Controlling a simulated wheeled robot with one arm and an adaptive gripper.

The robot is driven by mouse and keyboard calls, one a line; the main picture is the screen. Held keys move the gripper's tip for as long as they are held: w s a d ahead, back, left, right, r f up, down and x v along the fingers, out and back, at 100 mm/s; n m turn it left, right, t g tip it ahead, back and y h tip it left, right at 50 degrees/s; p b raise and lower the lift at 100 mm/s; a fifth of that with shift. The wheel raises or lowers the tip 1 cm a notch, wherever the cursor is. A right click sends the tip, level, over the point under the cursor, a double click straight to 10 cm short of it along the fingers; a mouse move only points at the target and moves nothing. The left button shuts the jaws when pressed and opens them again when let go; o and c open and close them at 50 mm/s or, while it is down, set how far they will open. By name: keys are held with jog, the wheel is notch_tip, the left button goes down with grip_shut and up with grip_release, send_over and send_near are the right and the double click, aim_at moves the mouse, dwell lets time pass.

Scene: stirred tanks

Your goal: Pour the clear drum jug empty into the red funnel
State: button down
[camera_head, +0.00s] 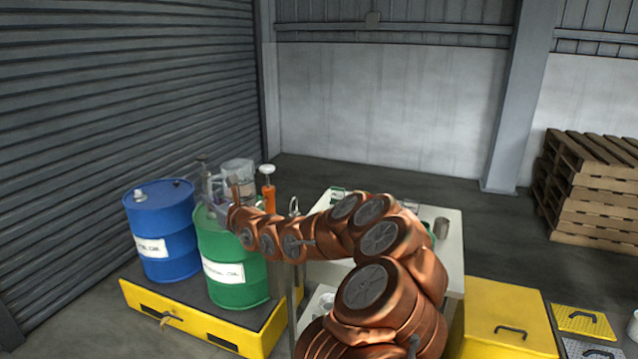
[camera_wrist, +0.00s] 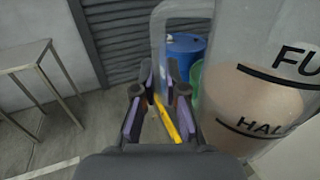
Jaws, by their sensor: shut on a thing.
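The clear drum jug (camera_wrist: 262,55) fills the right of the wrist view, with FULL and HALF marks and tan liquid inside. In the head view the jug (camera_head: 238,170) is above the green drum (camera_head: 228,262), partly hidden by my arm. I cannot make out the red funnel in either view; my arm and the jug cover part of the drum top.
A blue drum (camera_head: 160,235) stands left of the green one on a yellow-edged spill pallet (camera_head: 190,335). An orange pump-like item (camera_head: 268,190) stands just right of the jug. A pale table (camera_head: 450,225) and a yellow box (camera_head: 500,310) are at right.

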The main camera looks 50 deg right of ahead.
jog(key=s+d+f+m+g+h, duration=0.1)
jog(key=s+d+m+h, duration=0.2)
jog(key=d, duration=1.2)
jog(key=s+d+f+m+g+h, duration=0.1)
jog(key=s+d+h, duration=0.4)
jog(key=d, duration=1.1)
jog(key=shift+s+d+f+m+p, duration=0.2)
jog(key=shift+s+m+p, duration=0.15)
jog(key=shift+s+m, duration=0.55)
jog(key=shift+w+a+m+p, duration=0.1)
jog(key=shift+m+p, duration=0.4)
jog(key=shift+p, duration=0.15)
jog(key=shift+w+a+f+m+h+p, duration=0.1)
jog(key=shift+f+m+h+p, duration=0.2)
jog(key=shift+m+p, duration=0.3)
jog(key=s+d+r+m+h+p, duration=0.1)
jog(key=s+d+r+m, duration=0.3)
jog(key=m, duration=0.6)
jog(key=s+d+r+m+g+h+p, duration=0.1)
jog(key=s+d+r+m+h, duration=0.2)
jog(key=m, duration=0.8)
jog(key=shift+s+d+r+h+p, duration=0.35)
jog(key=shift+s+d+r, duration=0.6)
jog(key=shift+d+r, duration=0.9)
